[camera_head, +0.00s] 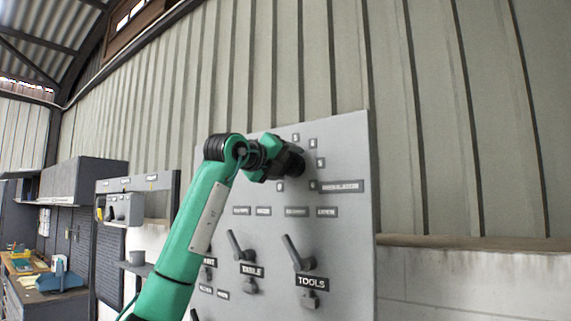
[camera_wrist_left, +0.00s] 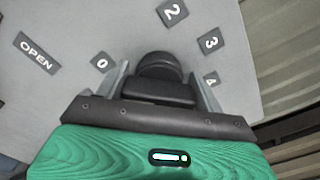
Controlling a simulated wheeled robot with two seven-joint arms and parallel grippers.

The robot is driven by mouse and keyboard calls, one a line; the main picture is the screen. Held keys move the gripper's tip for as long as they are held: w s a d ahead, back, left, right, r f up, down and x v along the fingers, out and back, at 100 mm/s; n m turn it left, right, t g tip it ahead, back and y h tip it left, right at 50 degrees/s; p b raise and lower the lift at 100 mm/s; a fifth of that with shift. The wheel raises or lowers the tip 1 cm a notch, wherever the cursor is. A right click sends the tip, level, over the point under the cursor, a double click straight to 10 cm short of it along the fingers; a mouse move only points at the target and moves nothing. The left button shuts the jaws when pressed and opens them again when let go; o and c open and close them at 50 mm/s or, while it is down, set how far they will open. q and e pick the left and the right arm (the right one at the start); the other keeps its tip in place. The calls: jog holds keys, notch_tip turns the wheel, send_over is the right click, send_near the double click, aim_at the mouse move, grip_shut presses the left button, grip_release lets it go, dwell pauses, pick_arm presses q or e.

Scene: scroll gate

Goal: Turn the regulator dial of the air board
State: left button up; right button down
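The air board (camera_head: 345,145) is a grey upright panel on the wall. Its regulator dial (camera_wrist_left: 160,66) is a round black knob in the left wrist view, with number plates 0, 2, 3 and 4 around it. My left gripper (camera_head: 291,168) is at the upper part of the board and hides the dial in the head view. In the left wrist view its two grey fingers (camera_wrist_left: 158,70) stand on either side of the dial, spread apart, with a gap showing beside the knob. Any contact lower down is unclear. My right gripper is not in view.
Below the dial, black levers (camera_head: 297,255) stick out over TABLE (camera_head: 252,271) and TOOLS (camera_head: 311,282) labels. An OPEN plate (camera_wrist_left: 37,54) is left of the dial. A workbench (camera_head: 45,290) and grey cabinets stand at the far left.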

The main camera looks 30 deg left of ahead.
pick_arm(q)
jog(key=o, duration=0.4)
jog(key=shift+s, duration=0.1)
jog(key=shift+s+f+b, duration=0.1)
jog(key=shift+s+b, duration=0.2)
jog(key=s+a+b, duration=0.1)
jog(key=s+b, duration=0.3)
jog(key=s, duration=0.9)
jog(key=shift+b, duration=0.3)
jog(key=shift+a, duration=0.1)
